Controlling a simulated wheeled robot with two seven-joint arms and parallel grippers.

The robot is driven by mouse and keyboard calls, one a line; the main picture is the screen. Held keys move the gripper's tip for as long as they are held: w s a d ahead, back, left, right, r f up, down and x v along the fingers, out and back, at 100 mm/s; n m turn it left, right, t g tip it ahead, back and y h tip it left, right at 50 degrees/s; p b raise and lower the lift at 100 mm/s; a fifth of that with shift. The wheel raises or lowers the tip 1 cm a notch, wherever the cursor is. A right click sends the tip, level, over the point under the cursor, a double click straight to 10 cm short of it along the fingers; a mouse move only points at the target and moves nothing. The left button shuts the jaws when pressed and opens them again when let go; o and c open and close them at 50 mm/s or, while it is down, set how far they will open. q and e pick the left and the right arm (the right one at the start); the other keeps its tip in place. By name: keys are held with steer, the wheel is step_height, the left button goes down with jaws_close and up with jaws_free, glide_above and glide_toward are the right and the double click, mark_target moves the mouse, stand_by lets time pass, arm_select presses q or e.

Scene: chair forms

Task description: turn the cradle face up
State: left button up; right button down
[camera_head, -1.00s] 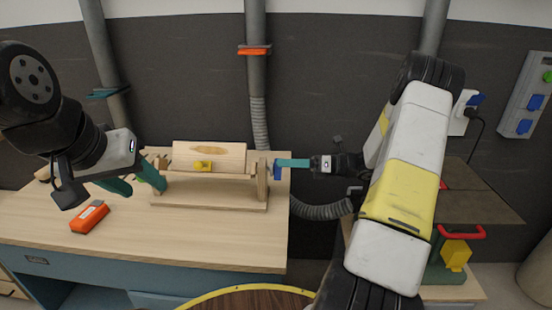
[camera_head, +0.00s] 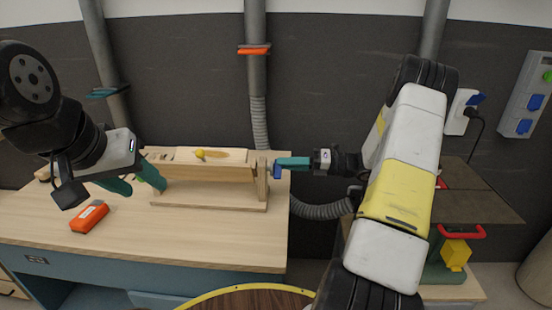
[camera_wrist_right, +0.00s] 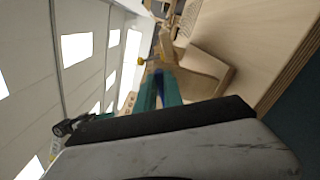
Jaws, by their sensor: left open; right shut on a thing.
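The cradle (camera_head: 225,156) is a pale wooden trough or block hung between end posts on a wooden stand (camera_head: 210,203). Its broad face, with a yellow knob (camera_head: 200,154), now points mostly upward; the knob also shows in the right wrist view (camera_wrist_right: 141,61). My right gripper (camera_head: 284,163) is shut on the blue handle (camera_head: 274,173) at the cradle's right end, outside the right post (camera_head: 262,182). In the right wrist view, its teal fingers (camera_wrist_right: 165,88) close around the blue handle. My left gripper (camera_head: 134,182) is open beside the stand's left end; whether it touches is unclear.
An orange box-like object (camera_head: 89,217) lies on the workbench (camera_head: 150,245) at front left. The bench front is otherwise clear. A grey hose (camera_head: 322,211) runs right of the bench. A side stand with a red handle (camera_head: 460,231) and yellow block (camera_head: 456,254) is at right.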

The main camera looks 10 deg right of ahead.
steer(key=shift+w+d+f+m, duration=0.1)
steer(key=shift+f+m, duration=0.15)
steer(key=shift+m, duration=1)
steer(key=shift+f+m, duration=0.25)
steer(key=shift+m, duration=1.4)
steer(key=c, duration=1.5)
jaws_free()
steer(key=shift+o, duration=0.2)
steer(key=v, duration=0.7)
steer(key=shift+d, duration=0.4)
